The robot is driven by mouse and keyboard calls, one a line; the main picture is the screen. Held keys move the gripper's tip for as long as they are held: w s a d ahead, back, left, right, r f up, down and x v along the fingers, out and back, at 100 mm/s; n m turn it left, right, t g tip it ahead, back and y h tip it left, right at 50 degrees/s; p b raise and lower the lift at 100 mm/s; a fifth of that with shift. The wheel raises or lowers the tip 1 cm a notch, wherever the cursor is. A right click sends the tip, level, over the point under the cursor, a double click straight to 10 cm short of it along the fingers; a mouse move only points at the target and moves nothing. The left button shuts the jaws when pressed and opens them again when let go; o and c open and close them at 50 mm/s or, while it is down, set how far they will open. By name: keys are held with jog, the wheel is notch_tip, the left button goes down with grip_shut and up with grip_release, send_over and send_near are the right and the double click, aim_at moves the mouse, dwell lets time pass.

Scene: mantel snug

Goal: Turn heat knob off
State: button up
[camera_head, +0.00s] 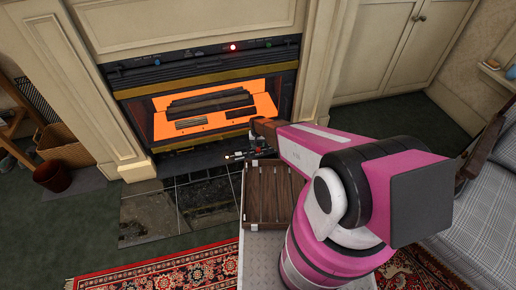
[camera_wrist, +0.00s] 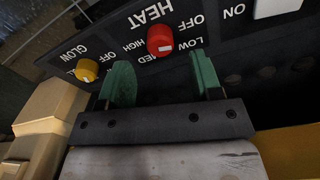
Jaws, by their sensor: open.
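The red heat knob (camera_wrist: 160,40) is on a dark panel in the wrist view, under the word HEAT and among OFF, LOW, MED and HIGH labels. A pale mark shows near its lower edge; I cannot tell which setting it points to. My gripper (camera_wrist: 163,70) is open and empty, its two green fingers apart below the knob, one to either side. I see no contact.
A wooden crate (camera_head: 272,195) stands below my arm. A patterned rug (camera_head: 165,272) and a sofa (camera_head: 490,195) are nearby.

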aim_at(258, 148)
notch_tip(258, 148, down, 4)
jog(key=shift+f, duration=0.15)
jog(key=c, duration=0.9)
jog(key=shift+d+n, duration=0.1)
jog(key=shift+n, duration=1.4)
jog(key=o, duration=0.9)
